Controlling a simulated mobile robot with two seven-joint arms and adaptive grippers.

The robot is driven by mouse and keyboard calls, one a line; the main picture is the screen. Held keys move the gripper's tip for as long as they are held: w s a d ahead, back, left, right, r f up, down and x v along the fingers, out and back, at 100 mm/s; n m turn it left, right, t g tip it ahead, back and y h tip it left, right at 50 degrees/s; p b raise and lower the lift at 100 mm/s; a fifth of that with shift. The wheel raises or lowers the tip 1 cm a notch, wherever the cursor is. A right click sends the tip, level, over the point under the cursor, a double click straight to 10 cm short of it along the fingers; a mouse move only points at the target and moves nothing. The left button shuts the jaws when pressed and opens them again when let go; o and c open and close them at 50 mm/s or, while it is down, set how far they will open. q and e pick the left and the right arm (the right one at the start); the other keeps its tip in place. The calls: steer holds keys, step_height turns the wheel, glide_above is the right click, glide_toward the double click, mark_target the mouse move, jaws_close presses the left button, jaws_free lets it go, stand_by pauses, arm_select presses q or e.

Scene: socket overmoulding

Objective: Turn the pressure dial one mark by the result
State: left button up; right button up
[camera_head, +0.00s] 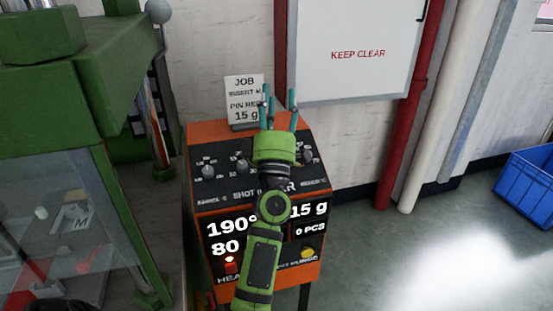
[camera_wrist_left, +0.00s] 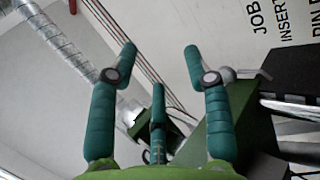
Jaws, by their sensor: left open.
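An orange and black control box (camera_head: 196,230) stands in the middle of the head view. Its sloped panel carries grey dials: a left one (camera_head: 208,170), one beside it (camera_head: 243,166) and a right one (camera_head: 308,156). Their small labels are unreadable, so I cannot tell which is the pressure dial. The display reads 190°, 80, 15 g and 0 PCS. My left gripper (camera_head: 279,98) is open and empty above the panel, teal fingers pointing up, and its arm hides the panel's middle. In the left wrist view the fingers (camera_wrist_left: 160,62) are spread with nothing between them. My right gripper is not in view.
A job card (camera_head: 241,88) reading 15 g stands behind the panel, partly covered by my fingers. A green press (camera_head: 60,95) with a clear guard stands at left. A red pipe (camera_head: 405,120) runs behind; a blue crate (camera_head: 530,175) and open floor lie at right.

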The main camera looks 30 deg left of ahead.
arm_select(q)
steer(key=s+a+r+n+g+y, duration=0.1)
steer(key=s+a+n+g+y, duration=0.1)
steer(key=a+n+g+y, duration=0.5)
steer(key=s+a+r+n+g+y, duration=0.2)
steer(key=a+n+g, duration=0.2)
steer(key=n+g, duration=0.55)
steer(key=f+n+g+h, duration=0.1)
steer(key=f+n+h, duration=0.2)
steer(key=a+f+n+g+h, duration=0.1)
steer(key=f+n+g+h, duration=0.1)
steer(key=f+h, duration=0.1)
steer(key=f+n+g+h, duration=0.1)
steer(key=f+n+h, duration=0.2)
steer(key=shift+a+f+n, duration=0.1)
steer(key=shift+a+n, duration=0.25)
steer(key=d+h, duration=0.1)
steer(key=w+d+f+h, duration=0.1)
steer(key=d+f+h, duration=0.1)
steer(key=shift+w+d+h, duration=0.3)
steer(key=w+d+m+t+h, duration=0.1)
steer(key=w+d+h, duration=0.1)
steer(key=d+h, duration=0.6)
steer(key=shift+y, duration=0.9)
steer(key=shift+w+f, duration=0.3)
steer(key=shift+f, duration=0.85)
steer(key=shift+w+f, duration=0.35)
steer(key=shift+f, duration=0.75)
steer(key=shift+w+f, duration=0.3)
steer(key=shift+f, duration=0.85)
